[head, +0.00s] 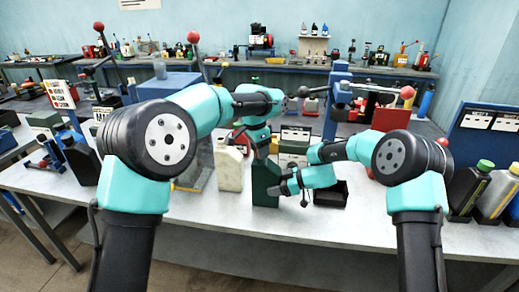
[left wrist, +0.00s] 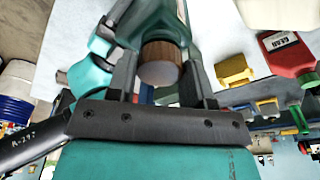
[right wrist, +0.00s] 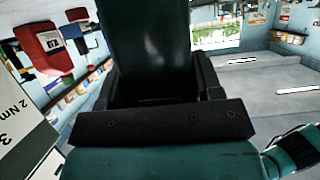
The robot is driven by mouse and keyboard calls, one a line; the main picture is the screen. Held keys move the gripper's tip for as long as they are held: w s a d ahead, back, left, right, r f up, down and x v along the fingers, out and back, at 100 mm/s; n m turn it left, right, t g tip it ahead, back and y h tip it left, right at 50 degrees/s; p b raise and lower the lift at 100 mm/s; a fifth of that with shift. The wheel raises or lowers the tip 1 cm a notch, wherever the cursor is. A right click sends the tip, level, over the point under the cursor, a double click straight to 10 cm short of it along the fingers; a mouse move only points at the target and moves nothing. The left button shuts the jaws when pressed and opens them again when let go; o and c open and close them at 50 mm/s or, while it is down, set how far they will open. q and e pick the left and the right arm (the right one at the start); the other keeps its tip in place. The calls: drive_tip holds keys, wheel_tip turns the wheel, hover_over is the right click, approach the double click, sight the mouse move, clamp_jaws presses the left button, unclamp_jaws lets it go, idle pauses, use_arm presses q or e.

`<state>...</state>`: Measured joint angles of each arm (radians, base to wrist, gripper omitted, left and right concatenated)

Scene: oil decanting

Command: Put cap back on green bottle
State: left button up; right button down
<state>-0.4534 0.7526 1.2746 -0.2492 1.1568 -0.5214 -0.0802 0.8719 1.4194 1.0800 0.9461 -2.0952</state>
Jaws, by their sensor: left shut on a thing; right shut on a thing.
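The dark green bottle (head: 265,182) stands upright near the front of the grey table in the head view. My right gripper (head: 280,189) is shut on its body from the right; the bottle's dark side (right wrist: 150,50) fills the space between the fingers in the right wrist view. My left gripper (head: 262,157) points down over the bottle's top. In the left wrist view a brown ribbed cap (left wrist: 160,62) with a pale end sits between the left fingers, in line with the green bottle (left wrist: 150,14). Whether the cap touches the neck cannot be told.
A cream jug (head: 229,170) stands just left of the bottle. A black open tray (head: 331,194) lies to its right, with a white-labelled box (head: 294,146) behind. The table's front strip (head: 330,228) is clear.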

use_arm(q)
drive_tip(key=m, duration=0.3)
drive_tip(key=shift+m, duration=0.4)
drive_tip(key=m+g, duration=0.1)
drive_tip(key=m, duration=0.2)
drive_tip(key=shift+w+m, duration=0.1)
drive_tip(key=shift+m, duration=0.2)
drive_tip(key=m+g, duration=0.1)
drive_tip(key=m, duration=0.9)
drive_tip(key=shift+y, duration=0.3)
drive_tip(key=m, duration=0.4)
drive_tip(key=shift+g+y, duration=0.3)
drive_tip(key=m+y, duration=0.1)
drive_tip(key=m, duration=0.6)
drive_tip(key=o, duration=0.9)
